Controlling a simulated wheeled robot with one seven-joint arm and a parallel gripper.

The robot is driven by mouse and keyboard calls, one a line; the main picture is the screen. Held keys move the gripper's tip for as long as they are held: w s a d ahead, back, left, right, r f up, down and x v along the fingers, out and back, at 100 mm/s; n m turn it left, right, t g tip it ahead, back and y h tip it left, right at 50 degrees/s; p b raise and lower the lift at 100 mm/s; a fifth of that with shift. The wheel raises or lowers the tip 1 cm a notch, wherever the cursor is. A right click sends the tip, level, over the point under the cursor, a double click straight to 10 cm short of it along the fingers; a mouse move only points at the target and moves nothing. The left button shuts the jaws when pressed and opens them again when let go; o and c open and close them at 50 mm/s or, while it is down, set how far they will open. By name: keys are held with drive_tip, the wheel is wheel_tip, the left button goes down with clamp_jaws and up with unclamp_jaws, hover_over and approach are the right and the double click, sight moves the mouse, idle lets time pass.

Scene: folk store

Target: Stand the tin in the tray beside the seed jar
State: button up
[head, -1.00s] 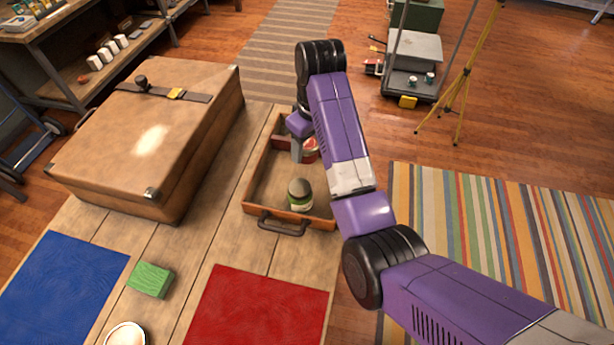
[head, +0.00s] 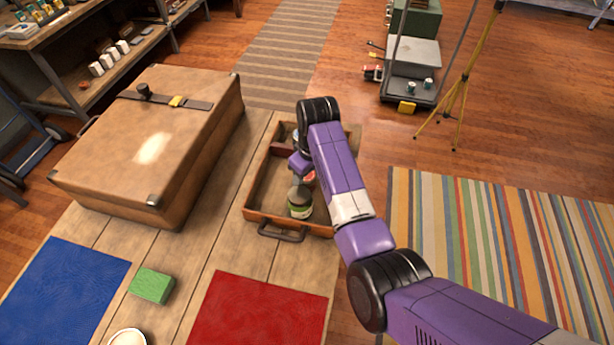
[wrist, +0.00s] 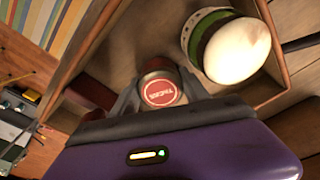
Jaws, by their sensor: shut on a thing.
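The tin (wrist: 160,92), with a red printed lid, is between the fingers of my gripper (wrist: 158,82) in the wrist view. In the head view only a small red part of the tin (head: 310,177) shows past my gripper (head: 303,176). The seed jar (head: 299,204), with a green band and a rounded pale lid, stands in the front part of the wooden tray (head: 253,217). In the wrist view the jar (wrist: 236,50) is close to the right of the tin. My gripper is over the tray, behind the jar. The tin's base is hidden.
A dark handle (head: 282,234) is on the tray's front wall. A large brown case (head: 190,130) stands left of the tray. A red mat (head: 255,310), a green block (head: 152,286) and a blue mat (head: 65,280) lie nearer on the table.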

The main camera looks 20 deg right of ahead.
sight(311, 178)
drive_tip(key=o, duration=1.2)
drive_tip(key=shift+f, duration=0.15)
drive_tip(key=shift+c, duration=0.2)
wheel_tip(311, 178, up, 12)
drive_tip(key=s, duration=0.1)
drive_tip(key=shift+s+d, duration=0.15)
drive_tip(key=shift+d, duration=0.15)
